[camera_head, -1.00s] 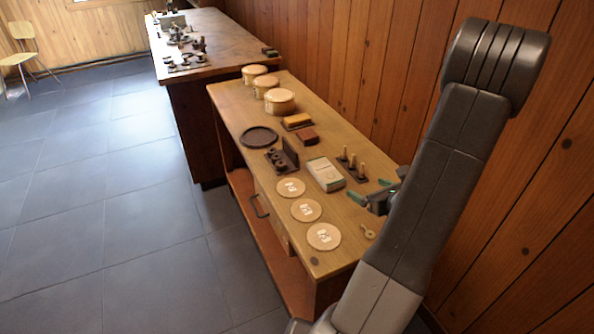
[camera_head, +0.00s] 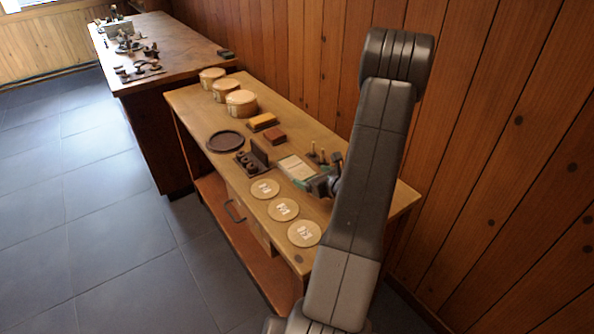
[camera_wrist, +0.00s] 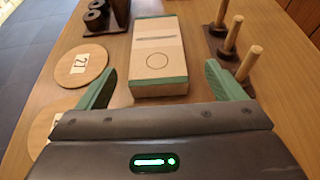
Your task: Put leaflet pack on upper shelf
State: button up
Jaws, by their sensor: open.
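The leaflet pack (camera_wrist: 158,55) is a pale box-shaped pack with green ends and a printed circle. It lies flat on the cabinet top (camera_head: 345,225). In the wrist view it lies just ahead of and between the green fingers of my gripper (camera_wrist: 158,85), which are open with nothing held. In the head view the pack (camera_head: 294,168) is partly hidden by my gripper (camera_head: 312,184). The cabinet has an open lower shelf (camera_head: 243,247) below its top; I cannot tell which surface is the upper shelf.
A peg stand (camera_wrist: 232,45) is close on the right of the pack. Numbered discs (camera_wrist: 82,66) lie on the left, with a dark spool rack (camera_wrist: 100,15) beyond.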

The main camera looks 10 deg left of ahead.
aim_at(304, 174)
jog(key=shift+s+f+p+x, duration=0.1)
jog(key=shift+p+x, duration=0.15)
jog(key=shift+x, duration=0.95)
jog(key=shift+s+f+p+x, duration=0.1)
jog(key=shift+p+x, duration=0.15)
jog(key=shift+x, duration=0.95)
jog(key=shift+a, duration=0.1)
jog(key=c, duration=1.2)
jog(key=shift+r, duration=0.1)
jog(key=shift+c, duration=0.2)
